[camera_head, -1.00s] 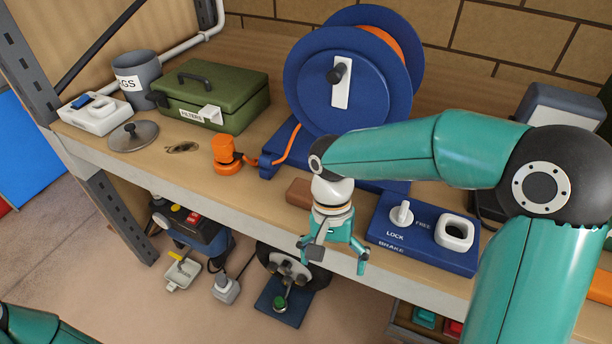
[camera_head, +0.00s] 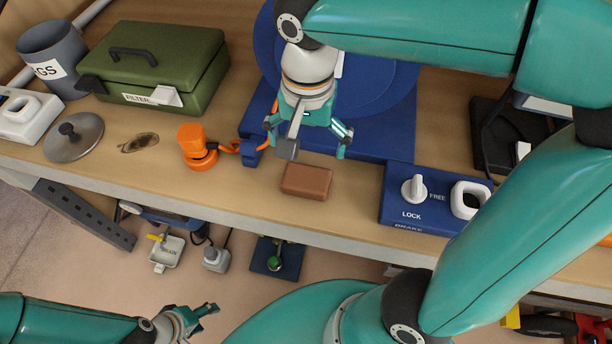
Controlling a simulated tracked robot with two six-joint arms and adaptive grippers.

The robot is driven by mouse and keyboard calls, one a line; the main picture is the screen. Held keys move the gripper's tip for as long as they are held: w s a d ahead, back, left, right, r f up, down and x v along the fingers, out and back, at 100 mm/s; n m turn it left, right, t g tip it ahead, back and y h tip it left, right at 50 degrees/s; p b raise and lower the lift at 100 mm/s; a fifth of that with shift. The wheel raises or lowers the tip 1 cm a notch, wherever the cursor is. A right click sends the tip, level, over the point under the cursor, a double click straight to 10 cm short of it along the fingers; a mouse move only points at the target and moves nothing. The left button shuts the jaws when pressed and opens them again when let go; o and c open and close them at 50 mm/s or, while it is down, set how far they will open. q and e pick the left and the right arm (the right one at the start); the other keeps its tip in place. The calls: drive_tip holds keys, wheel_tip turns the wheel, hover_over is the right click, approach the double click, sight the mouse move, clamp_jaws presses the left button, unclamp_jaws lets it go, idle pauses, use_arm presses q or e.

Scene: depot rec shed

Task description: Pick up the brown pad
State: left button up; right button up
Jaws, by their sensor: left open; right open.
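The brown pad (camera_head: 307,182) is a small rounded block lying on the wooden bench (camera_head: 225,200) near its front edge, just in front of the blue reel base. My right gripper (camera_head: 312,153) is open and empty. It points down with its fingers spread, above and slightly behind the pad in the picture, apart from it as far as I can tell. My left gripper (camera_head: 211,310) is open and empty at the lower left, in front of and below the bench edge.
A blue brake box (camera_head: 391,205) with a white knob stands right of the pad. An orange plug (camera_head: 196,150) with a cable sits to the left. The blue reel (camera_head: 385,105) stands behind. A green box (camera_head: 165,60), lid (camera_head: 85,145) and grey mug (camera_head: 45,45) are further left.

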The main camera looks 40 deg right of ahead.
hover_over(307, 177)
drive_tip(key=f, duration=0.4)
drive_tip(key=shift+w+d+f, duration=0.15)
drive_tip(key=shift+d+f, duration=0.1)
drive_tip(key=shift+f, duration=0.1)
drive_tip(key=shift+a+f, duration=0.15)
drive_tip(key=shift+f, duration=1.2)
drive_tip(key=shift+a+f, duration=0.1)
drive_tip(key=shift+f, duration=1.2)
drive_tip(key=shift+c, duration=0.2)
drive_tip(key=c, duration=0.7)
drive_tip(key=shift+c, duration=0.2)
drive_tip(key=shift+r, duration=0.2)
wheel_tip(307, 177, up, 20)
drive_tip(key=p, duration=0.1)
drive_tip(key=shift+f, duration=0.15)
